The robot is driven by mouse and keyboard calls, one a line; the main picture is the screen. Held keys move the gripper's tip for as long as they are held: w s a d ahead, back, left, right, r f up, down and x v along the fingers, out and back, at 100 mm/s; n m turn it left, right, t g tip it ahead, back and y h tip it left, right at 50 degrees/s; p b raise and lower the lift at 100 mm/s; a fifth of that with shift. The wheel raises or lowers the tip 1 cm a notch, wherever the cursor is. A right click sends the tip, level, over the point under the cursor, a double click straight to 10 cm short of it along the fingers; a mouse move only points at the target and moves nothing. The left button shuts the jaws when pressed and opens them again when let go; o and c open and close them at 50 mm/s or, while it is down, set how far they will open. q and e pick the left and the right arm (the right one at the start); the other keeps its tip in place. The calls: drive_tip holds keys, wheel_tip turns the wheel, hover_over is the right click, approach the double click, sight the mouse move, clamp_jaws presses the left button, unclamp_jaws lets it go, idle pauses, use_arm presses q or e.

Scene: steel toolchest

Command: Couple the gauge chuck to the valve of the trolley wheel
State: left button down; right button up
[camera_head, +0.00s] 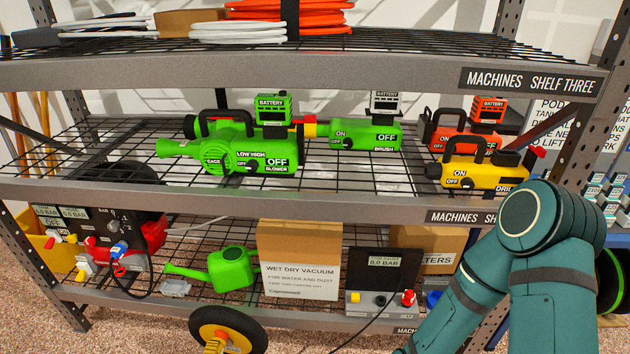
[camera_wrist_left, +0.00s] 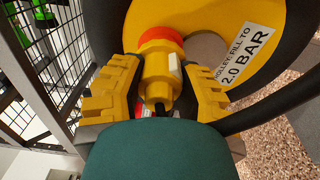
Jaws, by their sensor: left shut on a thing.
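The trolley wheel (camera_head: 240,327), a yellow disc with a black tyre, shows at the bottom of the head view. It fills the top of the left wrist view (camera_wrist_left: 200,12), with a label reading fill to 2.0 bar. My left gripper (camera_wrist_left: 157,85) is shut on the yellow chuck (camera_wrist_left: 158,75). The chuck's red collar (camera_wrist_left: 160,37) is against the wheel face. The valve is hidden, so I cannot tell whether the chuck is seated on it. The tyre gauge (camera_head: 382,265) reads 0.0 bar on the bottom shelf. My right gripper is outside both views.
A wet dry vacuum box (camera_head: 298,262) and a green watering can (camera_head: 231,267) stand on the bottom shelf. Green, orange and yellow machines fill the middle shelf. The gauge's dark hose (camera_head: 368,325) runs down in front. Shelf edges (camera_head: 200,197) lie above the wheel.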

use_arm(q)
drive_tip(key=c, duration=0.6)
unclamp_jaws()
drive_tip(key=s+a+p, duration=0.1)
drive_tip(key=s, duration=0.8)
drive_tip(key=shift+a+p, duration=0.15)
drive_tip(key=shift+p, duration=0.2)
